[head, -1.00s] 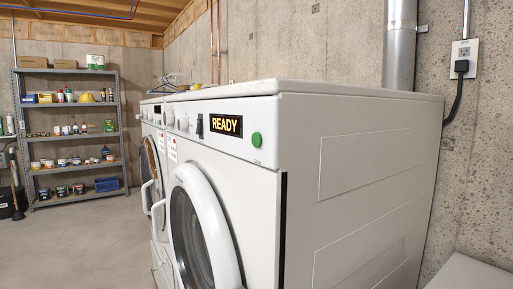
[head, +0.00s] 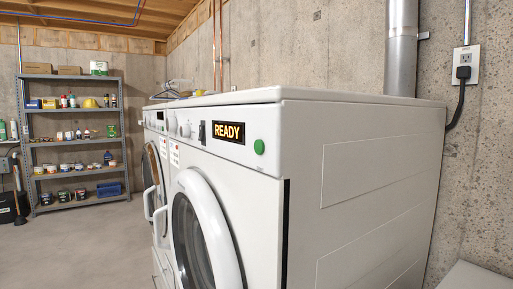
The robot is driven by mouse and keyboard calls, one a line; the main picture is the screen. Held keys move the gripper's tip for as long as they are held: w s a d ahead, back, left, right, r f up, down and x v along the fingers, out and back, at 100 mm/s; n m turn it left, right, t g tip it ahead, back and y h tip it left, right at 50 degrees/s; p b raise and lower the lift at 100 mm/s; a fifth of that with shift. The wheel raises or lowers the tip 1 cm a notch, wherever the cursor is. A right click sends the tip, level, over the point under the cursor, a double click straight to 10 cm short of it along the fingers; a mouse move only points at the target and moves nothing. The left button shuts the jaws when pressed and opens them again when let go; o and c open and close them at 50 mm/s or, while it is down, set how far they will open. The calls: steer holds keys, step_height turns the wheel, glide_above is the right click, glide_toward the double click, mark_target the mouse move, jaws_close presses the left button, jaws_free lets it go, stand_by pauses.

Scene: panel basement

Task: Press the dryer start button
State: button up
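The white dryer (head: 360,165) stands close on the right in the head view, seen from its front right corner. Its green round start button (head: 259,147) is on the control panel near that corner. A lit display (head: 228,132) to the left of the button reads READY. A dark switch (head: 202,131) and pale knobs (head: 184,130) are farther left. The round dryer door (head: 205,235) looks shut. My gripper is not in the head view, and nothing visible touches the button.
A second white machine (head: 155,150) stands beside the dryer, farther back. Hangers (head: 170,96) lie on top. A metal shelf (head: 76,137) with cans and bottles stands at the back left. The floor (head: 90,240) left of the machines is clear. A pale surface (head: 475,278) sits at lower right.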

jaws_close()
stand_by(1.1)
